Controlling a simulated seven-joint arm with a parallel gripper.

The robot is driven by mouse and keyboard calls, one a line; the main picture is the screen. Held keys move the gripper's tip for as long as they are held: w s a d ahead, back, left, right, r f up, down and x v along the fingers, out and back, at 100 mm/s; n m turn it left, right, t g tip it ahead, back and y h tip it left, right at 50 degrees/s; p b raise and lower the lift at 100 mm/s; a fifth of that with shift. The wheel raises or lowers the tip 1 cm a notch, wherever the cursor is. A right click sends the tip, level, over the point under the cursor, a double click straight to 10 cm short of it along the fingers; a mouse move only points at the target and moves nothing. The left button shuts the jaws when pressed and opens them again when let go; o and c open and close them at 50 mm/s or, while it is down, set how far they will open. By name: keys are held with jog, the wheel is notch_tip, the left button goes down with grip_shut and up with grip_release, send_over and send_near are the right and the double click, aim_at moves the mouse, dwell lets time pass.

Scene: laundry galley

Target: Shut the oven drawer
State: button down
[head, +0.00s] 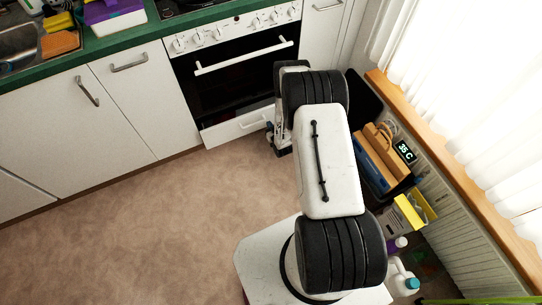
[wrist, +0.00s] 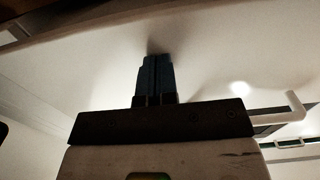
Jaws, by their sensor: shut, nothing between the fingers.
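The oven drawer (head: 222,132) is the white front low under the black oven door (head: 235,75). The head view does not show clearly how far it stands out, and my arm hides its right end. My gripper (head: 271,136) is low at the right part of the drawer front. In the wrist view my gripper (wrist: 156,60) is shut and empty, with its dark fingertips against or very close to a broad white surface, likely the drawer front (wrist: 95,70). A shadow lies around the tips; contact is not certain. A white handle (wrist: 292,106) shows at the right.
White cupboards (head: 120,100) stand left of the oven. The brown floor (head: 140,215) in front is clear. Right of my arm, a box with wooden and blue items (head: 383,160), a yellow box (head: 415,210) and bottles (head: 402,275) stand along the window wall.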

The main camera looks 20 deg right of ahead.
jog(key=shift+w, duration=2.9)
jog(key=s, duration=0.9)
jog(key=shift+r, duration=0.1)
dwell(0.4)
